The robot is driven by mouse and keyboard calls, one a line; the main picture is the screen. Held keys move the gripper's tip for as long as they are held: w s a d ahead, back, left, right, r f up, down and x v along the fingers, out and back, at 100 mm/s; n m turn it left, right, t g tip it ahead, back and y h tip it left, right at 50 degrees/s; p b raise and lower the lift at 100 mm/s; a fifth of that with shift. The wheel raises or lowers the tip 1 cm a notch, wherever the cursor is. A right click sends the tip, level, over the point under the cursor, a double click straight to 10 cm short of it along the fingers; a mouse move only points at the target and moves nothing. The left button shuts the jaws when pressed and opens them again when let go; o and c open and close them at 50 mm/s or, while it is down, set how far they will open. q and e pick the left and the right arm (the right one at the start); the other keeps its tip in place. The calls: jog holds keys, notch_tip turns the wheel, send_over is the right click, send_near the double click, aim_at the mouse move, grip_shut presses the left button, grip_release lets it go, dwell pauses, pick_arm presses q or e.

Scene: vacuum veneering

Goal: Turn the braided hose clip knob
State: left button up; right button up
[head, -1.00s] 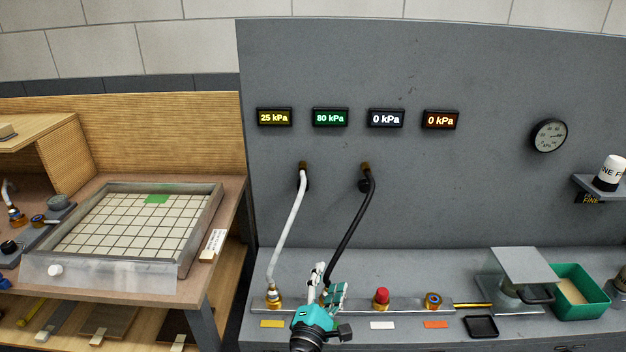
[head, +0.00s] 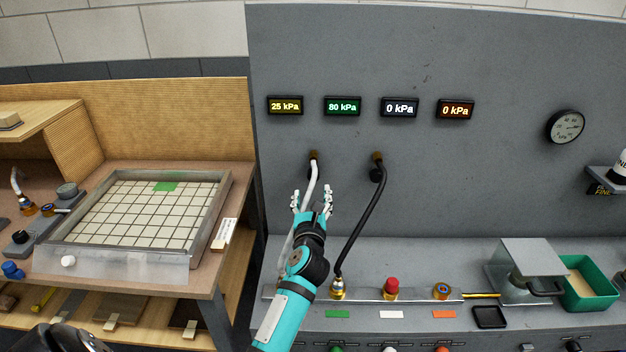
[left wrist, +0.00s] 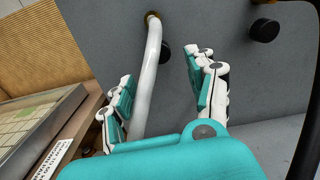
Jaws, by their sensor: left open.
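A white hose (head: 311,184) hangs from a brass fitting on the grey wall. A black knob (left wrist: 164,52) sits beside its upper end in the left wrist view, partly hidden by the hose; I take this as the clip knob. A black hose (head: 366,215) hangs to the right, with a similar black knob (head: 376,176) at its top. My left gripper (head: 312,198) is open in front of the white hose, below the knob. In the left wrist view, the hose runs between the fingers (left wrist: 160,82) in the picture; contact cannot be told. My right gripper is not in view.
A gridded tray (head: 205,228) lies on the table at left.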

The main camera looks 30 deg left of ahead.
aim_at(314, 178)
pick_arm(q)
jog(key=x, duration=0.7)
jog(key=shift+w, duration=0.1)
jog(key=c, duration=1.1)
jog(key=shift+r+m+p, duration=0.15)
jog(key=shift+m+p, duration=1.65)
jog(key=shift+c, duration=0.2)
jog(key=m+p, duration=0.2)
jog(key=m, duration=0.1)
jog(key=shift+m+p, duration=0.4)
jog(key=m+p, duration=0.2)
jog(key=m, duration=0.2)
jog(key=shift+p, duration=0.35)
jog(key=shift+f+m+p, duration=0.1)
jog(key=shift+m+p, duration=0.5)
jog(key=shift+m, duration=0.75)
jog(key=shift+f+m+p, duration=0.15)
jog(key=shift+m+p, duration=0.45)
jog(key=shift+m, duration=0.75)
